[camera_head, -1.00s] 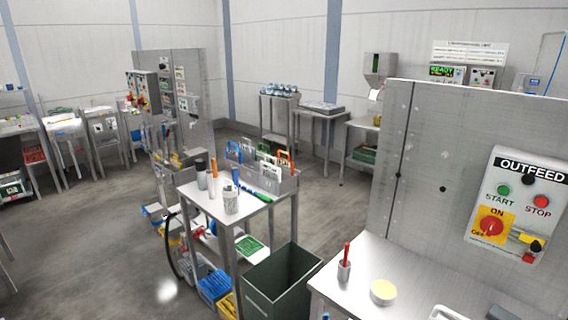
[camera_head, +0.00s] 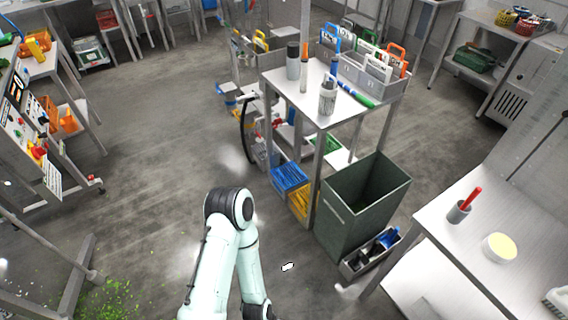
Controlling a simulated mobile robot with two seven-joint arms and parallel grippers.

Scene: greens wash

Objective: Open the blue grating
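No thing is plainly seen as a blue grating. A blue crate-like thing (camera_head: 290,178) is low under the small steel table in the middle; it is too small to tell whether it is a grating or has a moving part. One of my pale green arms rises from the bottom centre and bends back down, left of and nearer than the blue thing. Neither gripper is in the picture.
The steel tool table (camera_head: 312,98) carries bottles and coloured-handled tools. A yellow crate (camera_head: 301,203) and a dark green bin (camera_head: 366,200) stand by it. A steel bench (camera_head: 490,225) is at right. A control panel (camera_head: 25,130) is at left.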

